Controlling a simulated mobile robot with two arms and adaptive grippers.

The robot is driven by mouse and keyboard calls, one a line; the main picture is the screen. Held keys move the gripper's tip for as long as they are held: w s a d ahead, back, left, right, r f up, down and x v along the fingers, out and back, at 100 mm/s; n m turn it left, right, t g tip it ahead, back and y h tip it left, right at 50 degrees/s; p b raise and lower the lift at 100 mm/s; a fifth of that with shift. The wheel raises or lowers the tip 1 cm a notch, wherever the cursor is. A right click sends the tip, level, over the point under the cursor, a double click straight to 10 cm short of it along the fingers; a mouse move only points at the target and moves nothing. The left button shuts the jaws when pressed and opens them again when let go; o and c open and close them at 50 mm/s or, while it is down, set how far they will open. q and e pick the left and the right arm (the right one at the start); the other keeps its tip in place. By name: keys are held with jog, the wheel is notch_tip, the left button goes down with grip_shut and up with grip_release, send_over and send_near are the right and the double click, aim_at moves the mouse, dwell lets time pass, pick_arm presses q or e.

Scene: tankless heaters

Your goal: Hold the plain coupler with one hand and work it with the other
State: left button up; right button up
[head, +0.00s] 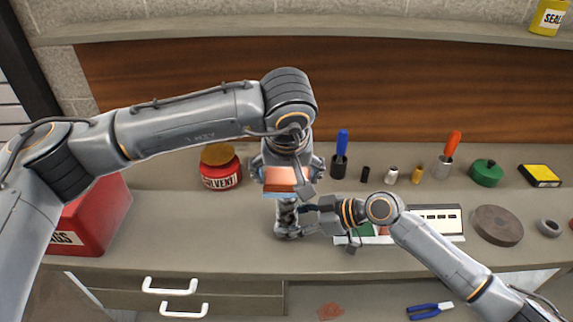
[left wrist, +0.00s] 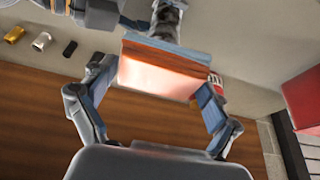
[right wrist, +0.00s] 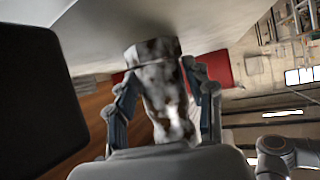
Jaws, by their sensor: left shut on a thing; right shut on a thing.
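A mottled grey metal piece, apparently the plain coupler (head: 288,213), stands upright over the bench below my left gripper. My right gripper (head: 305,217) is shut on it from the right; in the right wrist view the coupler (right wrist: 160,88) sits between both fingers. My left gripper (head: 287,172) is shut on a copper-brown block (head: 279,179) with a blue edge. In the left wrist view the block (left wrist: 155,78) spans between the fingers, with the coupler (left wrist: 169,12) just beyond its blue edge. I cannot tell whether block and coupler touch.
A red solvent jar (head: 220,172) and a red box (head: 92,218) stand left. Small black, white and gold cylinders, screwdrivers in holders and a green tin (head: 486,173) line the back. A white-framed tray (head: 437,220) and a grey disc (head: 497,226) lie right.

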pick_arm(q)
notch_tip(320, 180, down, 3)
jog(key=shift+r, duration=0.1)
jog(key=shift+w+f, duration=0.3)
jog(key=shift+w, duration=0.35)
jog(key=shift+c, duration=0.5)
jog(key=shift+w, duration=1.15)
jog(key=shift+s, duration=1.9)
notch_tip(320, 180, up, 3)
jog(key=shift+w+f, duration=0.15)
jog(key=shift+f, duration=0.05)
jog(key=shift+r, duration=2.85)
jog(key=shift+f, duration=0.25)
